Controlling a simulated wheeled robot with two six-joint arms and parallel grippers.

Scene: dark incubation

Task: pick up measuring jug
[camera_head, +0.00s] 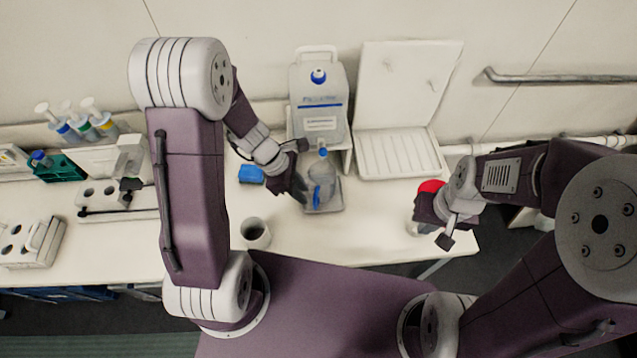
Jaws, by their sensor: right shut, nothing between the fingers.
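The measuring jug (326,176) is a clear vessel with a blue handle on its left side. It stands upright on a small grey plate on the bench, in front of a large bottle. My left gripper (300,193) is close to the left of the jug, beside its handle; I cannot tell whether they touch. Its fingers are dark and small in this view, so their opening cannot be made out. My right gripper (425,215) is shut and empty over the right end of the bench, in front of a red-topped container (431,186), which it partly hides.
A large bottle with a blue cap (319,100) and a white open-lidded device (400,155) stand behind the jug. A blue block (251,174) and a grey cup (256,234) are left of it. Racks and pipettes (75,120) fill the far left. Bench between jug and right gripper is clear.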

